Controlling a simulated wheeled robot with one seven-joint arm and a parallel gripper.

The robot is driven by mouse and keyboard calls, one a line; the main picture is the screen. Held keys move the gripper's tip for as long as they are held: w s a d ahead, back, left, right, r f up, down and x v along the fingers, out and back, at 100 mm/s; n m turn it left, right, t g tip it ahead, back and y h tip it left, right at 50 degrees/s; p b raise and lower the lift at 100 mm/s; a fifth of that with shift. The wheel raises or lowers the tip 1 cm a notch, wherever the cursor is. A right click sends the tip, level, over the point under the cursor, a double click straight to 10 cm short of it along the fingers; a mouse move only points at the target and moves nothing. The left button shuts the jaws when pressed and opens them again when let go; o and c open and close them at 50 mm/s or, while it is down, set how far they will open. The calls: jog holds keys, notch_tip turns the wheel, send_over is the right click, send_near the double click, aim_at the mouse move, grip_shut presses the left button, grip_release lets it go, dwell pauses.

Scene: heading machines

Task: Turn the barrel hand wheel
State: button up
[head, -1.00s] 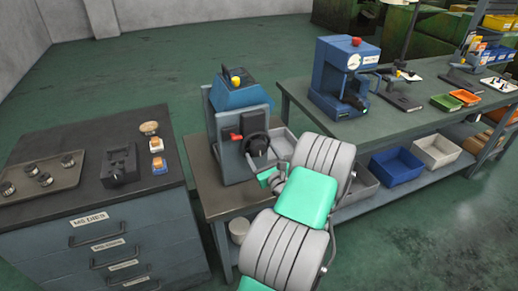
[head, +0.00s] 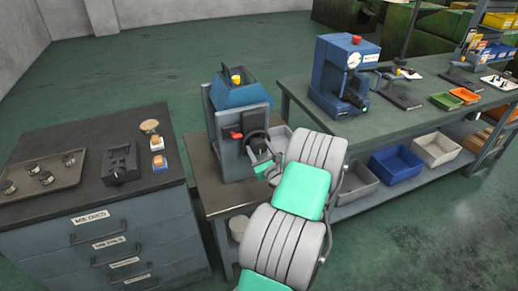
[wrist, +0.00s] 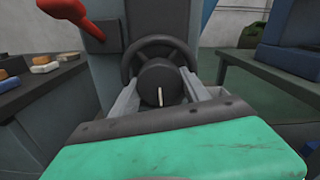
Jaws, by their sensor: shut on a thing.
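The barrel hand wheel is a dark ring (wrist: 158,45) with a round hub knob that carries a white mark. It sits on the front of a blue and grey machine (head: 237,105) on a small bench. In the head view the wheel (head: 257,140) is partly hidden by my gripper (head: 268,163). In the wrist view my gripper (wrist: 160,95) has its two grey fingers on either side of the hub knob (wrist: 160,84), shut on it. The white mark points nearly straight down.
A red lever (wrist: 65,12) stands out at the machine's upper left. A drawer cabinet (head: 95,215) with a tray and small blocks is to the left. A long bench (head: 420,100) with a blue press (head: 343,80) is to the right. Bins (head: 395,165) sit on its lower shelf.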

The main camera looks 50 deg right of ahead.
jog(key=c, duration=0.4)
